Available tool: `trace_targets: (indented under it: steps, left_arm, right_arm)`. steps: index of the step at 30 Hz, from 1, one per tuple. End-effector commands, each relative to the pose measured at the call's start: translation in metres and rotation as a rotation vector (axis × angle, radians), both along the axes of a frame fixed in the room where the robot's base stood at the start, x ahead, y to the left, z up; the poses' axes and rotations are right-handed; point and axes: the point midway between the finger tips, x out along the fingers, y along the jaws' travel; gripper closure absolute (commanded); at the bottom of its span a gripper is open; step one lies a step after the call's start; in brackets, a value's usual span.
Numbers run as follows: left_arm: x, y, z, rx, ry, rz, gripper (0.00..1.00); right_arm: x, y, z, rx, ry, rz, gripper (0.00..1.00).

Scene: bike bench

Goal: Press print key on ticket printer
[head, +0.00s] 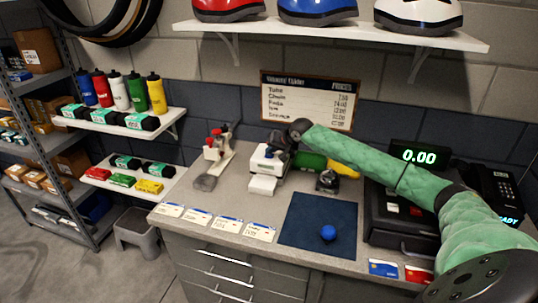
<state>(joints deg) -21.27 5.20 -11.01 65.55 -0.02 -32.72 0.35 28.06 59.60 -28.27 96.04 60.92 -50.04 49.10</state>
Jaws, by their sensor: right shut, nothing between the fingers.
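The ticket printer (263,184) appears to be the small white device on the back middle of the counter, with a blue patch near its top. My right arm, in a green quilted sleeve, reaches across from the right. My right gripper (275,149) is dark, shut and empty, and points down at the printer's top right. I cannot tell whether it touches the printer. The print key is too small to make out or is hidden by the gripper. My left gripper is not in view.
A blue mat (310,215) with a blue ball-like object (328,233) lies to the right of the printer. A helmet shelf (350,32) hangs above.

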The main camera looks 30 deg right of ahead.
Motion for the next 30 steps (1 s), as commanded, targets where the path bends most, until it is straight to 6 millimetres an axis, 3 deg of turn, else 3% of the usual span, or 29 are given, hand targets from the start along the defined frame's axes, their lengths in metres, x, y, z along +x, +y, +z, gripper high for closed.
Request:
trace_targets:
  steps: [4, 17, 30]
  left_arm:
    - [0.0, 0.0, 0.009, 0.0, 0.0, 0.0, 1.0]
    - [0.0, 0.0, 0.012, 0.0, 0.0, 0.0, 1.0]
    - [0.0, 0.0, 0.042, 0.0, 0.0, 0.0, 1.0]
  right_arm:
    - [0.0, 0.0, 0.008, 0.0, 0.0, 0.0, 1.0]
    - [0.0, 0.0, 0.011, 0.0, 0.0, 0.0, 1.0]
    - [0.0, 0.0, 0.045, 0.001, -0.001, 0.001, 1.0]
